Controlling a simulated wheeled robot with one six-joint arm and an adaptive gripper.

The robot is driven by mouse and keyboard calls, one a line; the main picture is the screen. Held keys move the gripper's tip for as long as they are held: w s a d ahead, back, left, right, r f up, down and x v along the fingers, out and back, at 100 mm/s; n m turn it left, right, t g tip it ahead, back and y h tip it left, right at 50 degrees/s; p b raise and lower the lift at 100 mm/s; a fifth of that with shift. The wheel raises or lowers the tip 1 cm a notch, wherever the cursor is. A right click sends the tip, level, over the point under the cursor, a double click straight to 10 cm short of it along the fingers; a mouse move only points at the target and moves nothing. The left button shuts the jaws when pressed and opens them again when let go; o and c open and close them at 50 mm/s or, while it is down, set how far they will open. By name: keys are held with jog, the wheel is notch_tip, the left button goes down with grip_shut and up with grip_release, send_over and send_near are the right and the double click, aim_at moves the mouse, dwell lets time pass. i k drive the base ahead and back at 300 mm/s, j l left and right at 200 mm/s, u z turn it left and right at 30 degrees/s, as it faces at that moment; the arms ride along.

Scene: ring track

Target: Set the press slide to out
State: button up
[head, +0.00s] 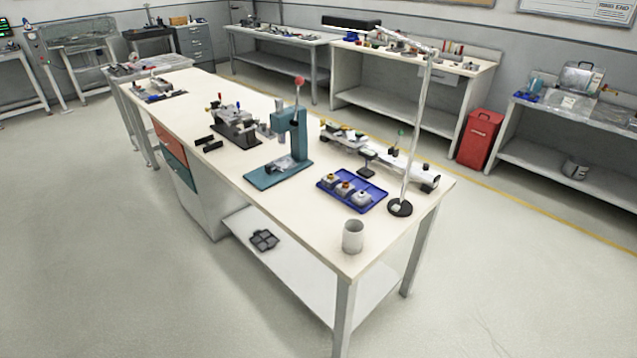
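The press (292,141) stands near the middle of the long white bench. It has a teal base plate and column, and a lever with a red knob (299,80) sticking up at its top. A small grey metal piece, perhaps the slide (279,166), sits low on the base plate in front of the column. It is too small to tell which position it is in. My gripper is not in view.
The bench (340,262) also carries a blue tray (326,193) of small parts, a white cup (353,237), a lamp (400,207) and a dark vise-like fixture (236,128). A red bin (480,139) stands behind. The floor in front (120,260) is clear.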

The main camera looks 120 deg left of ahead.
aim_at(283, 165)
jog(key=u, duration=3.05)
